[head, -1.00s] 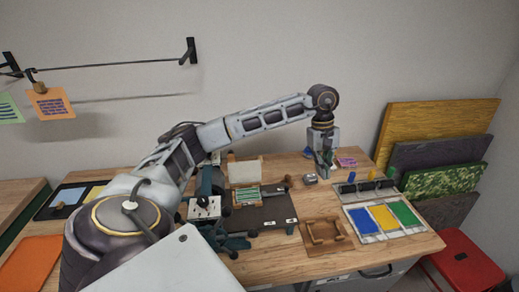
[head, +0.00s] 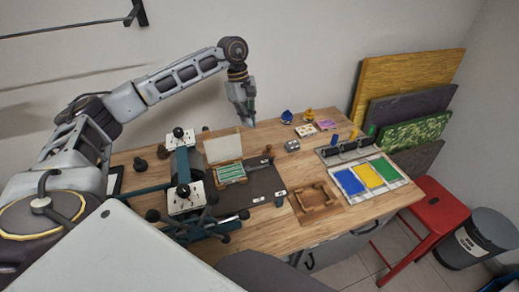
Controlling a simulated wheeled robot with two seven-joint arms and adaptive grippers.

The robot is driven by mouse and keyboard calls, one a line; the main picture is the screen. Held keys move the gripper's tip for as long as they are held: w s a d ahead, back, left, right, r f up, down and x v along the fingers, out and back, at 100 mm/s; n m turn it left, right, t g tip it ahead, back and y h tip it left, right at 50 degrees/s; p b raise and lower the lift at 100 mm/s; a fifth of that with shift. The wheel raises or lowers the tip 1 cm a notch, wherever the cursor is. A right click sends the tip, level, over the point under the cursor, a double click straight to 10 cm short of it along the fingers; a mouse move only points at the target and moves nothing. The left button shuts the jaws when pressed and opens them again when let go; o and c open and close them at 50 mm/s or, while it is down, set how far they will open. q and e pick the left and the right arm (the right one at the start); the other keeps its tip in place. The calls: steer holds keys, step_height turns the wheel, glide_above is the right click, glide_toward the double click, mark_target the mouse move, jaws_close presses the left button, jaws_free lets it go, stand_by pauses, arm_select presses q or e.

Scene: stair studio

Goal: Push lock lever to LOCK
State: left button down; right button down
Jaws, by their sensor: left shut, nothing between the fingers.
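My left gripper (head: 251,119) points down, shut and empty, in the air above the back of the wooden bench. Below it is a dark base board (head: 264,183) with a green-striped block (head: 231,173), a raised cream lid and small white labels too small to read. A brown-knobbed handle (head: 268,151) stands at its back right edge, below and right of the gripper and apart from it. I cannot tell which part is the lock lever or its position. My right gripper is not in view.
A dark teal frame with white plates and black knobs (head: 187,198) stands left of the board. A wooden tray (head: 317,204), a grey metal piece (head: 292,146) and a blue, yellow and green panel (head: 391,170) lie to the right. A red stool (head: 440,205) stands beyond the bench.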

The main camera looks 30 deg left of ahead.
arm_select(q)
steer(key=p+x, duration=0.1)
steer(key=x, duration=0.2)
steer(key=d+x, duration=0.1)
steer(key=x, duration=0.3)
steer(key=p+x, duration=0.1)
steer(key=x, duration=0.2)
steer(key=shift+s+d+p, duration=0.15)
steer(key=shift+d+p, duration=0.2)
steer(key=shift+s+d, duration=0.2)
steer(key=shift+d, duration=0.5)
steer(key=shift+s+d+f+p, duration=0.1)
steer(key=shift+d+f+p, duration=0.05)
steer(key=shift+d+p, duration=0.2)
